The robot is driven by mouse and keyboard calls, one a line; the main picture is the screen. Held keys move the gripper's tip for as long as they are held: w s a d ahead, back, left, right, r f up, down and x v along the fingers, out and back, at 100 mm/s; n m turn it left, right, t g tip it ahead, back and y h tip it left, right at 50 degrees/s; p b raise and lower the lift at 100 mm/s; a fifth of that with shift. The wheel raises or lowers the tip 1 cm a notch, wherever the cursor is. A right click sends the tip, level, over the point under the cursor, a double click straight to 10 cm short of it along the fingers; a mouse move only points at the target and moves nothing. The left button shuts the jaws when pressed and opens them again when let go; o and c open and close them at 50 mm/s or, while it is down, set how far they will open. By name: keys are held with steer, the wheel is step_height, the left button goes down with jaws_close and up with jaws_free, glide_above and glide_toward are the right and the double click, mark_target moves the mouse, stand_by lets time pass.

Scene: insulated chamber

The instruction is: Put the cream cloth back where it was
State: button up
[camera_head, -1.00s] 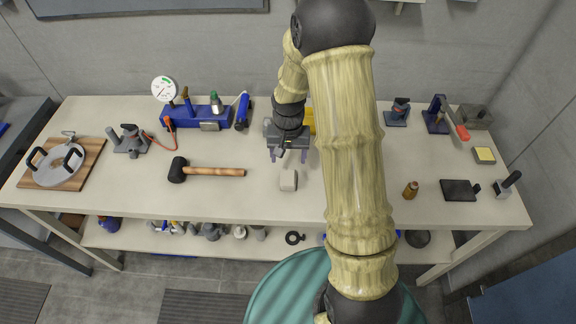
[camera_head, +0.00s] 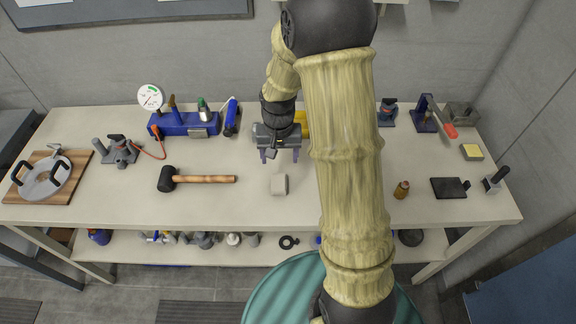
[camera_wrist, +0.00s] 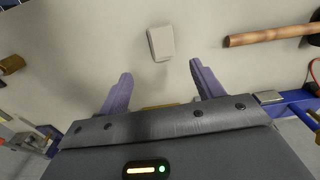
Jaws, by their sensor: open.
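The cream cloth (camera_head: 279,185) looks like a small folded block lying on the workbench, right of the mallet. It also shows in the wrist view (camera_wrist: 161,43), ahead of the fingers. My gripper (camera_head: 282,156) is open and empty above the bench, just behind the cloth in the head view. In the wrist view its two purple fingers (camera_wrist: 158,84) are spread wide, and the cloth lies beyond their tips, apart from them. A yellow thing, partly hidden by my arm, stands behind the gripper.
A mallet (camera_head: 205,179) lies to the left. A blue box with a gauge (camera_head: 185,124) stands at the back left. A brown bottle (camera_head: 401,190) and a black plate (camera_head: 449,188) are at the right. The bench (camera_head: 235,210) is clear in front of the cloth.

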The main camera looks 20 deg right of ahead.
steer(key=s+r+n+t, duration=0.2)
steer(key=s+r, duration=0.6)
steer(key=s, duration=0.5)
steer(key=shift+s+n, duration=0.2)
steer(key=shift+n, duration=0.4)
